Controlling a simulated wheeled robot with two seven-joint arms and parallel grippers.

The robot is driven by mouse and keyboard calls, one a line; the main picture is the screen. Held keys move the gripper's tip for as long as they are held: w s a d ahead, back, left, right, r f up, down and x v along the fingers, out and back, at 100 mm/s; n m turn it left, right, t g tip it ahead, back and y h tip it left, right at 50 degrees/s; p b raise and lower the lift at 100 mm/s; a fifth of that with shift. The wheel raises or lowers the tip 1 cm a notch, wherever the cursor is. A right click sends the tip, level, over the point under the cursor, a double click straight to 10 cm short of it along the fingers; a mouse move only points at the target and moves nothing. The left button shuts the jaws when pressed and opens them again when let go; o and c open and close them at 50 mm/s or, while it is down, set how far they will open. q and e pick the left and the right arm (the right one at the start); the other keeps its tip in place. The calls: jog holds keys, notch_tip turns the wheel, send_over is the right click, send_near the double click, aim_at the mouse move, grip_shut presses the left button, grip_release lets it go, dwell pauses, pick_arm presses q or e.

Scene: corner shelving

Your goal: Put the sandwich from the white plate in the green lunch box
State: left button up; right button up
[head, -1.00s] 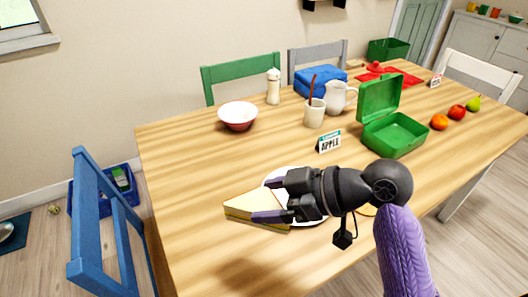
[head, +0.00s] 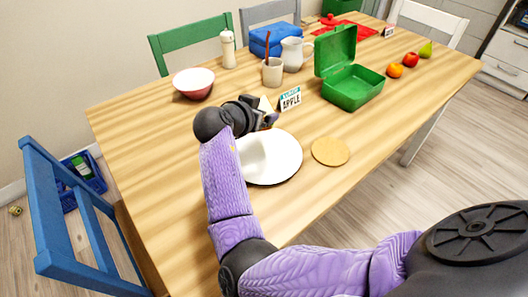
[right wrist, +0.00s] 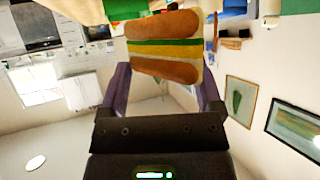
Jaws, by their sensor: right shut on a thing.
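The sandwich (head: 265,104) is held up above the table by my right gripper (head: 266,115), mostly hidden behind the gripper in the head view. In the right wrist view the sandwich (right wrist: 164,46) shows its brown bread, green and yellow layers between the two fingers (right wrist: 164,85). The white plate (head: 286,158) is empty, below and to the right of the gripper, with my arm passing over its left side. The green lunch box (head: 353,88) stands open and empty to the right of the gripper, its lid raised at the back. My left gripper is not in view.
An apple lunch card (head: 290,99) stands between gripper and lunch box. A beige mug (head: 272,72), white jug (head: 293,54) and blue box (head: 275,40) stand behind. A red-white bowl (head: 193,84) is at left. A round coaster (head: 331,151) lies right of the plate. Fruit (head: 395,71) is at right.

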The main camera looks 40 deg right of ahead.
jog(key=shift+f, duration=0.15)
notch_tip(320, 180, down, 10)
jog(key=b, duration=0.4)
jog(key=shift+d+r, duration=0.1)
jog(key=shift+r, duration=0.15)
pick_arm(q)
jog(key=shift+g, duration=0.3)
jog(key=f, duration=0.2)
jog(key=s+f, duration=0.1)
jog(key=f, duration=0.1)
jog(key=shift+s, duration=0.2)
pick_arm(e)
jog(key=o, duration=0.4)
jog(key=shift+r, duration=0.1)
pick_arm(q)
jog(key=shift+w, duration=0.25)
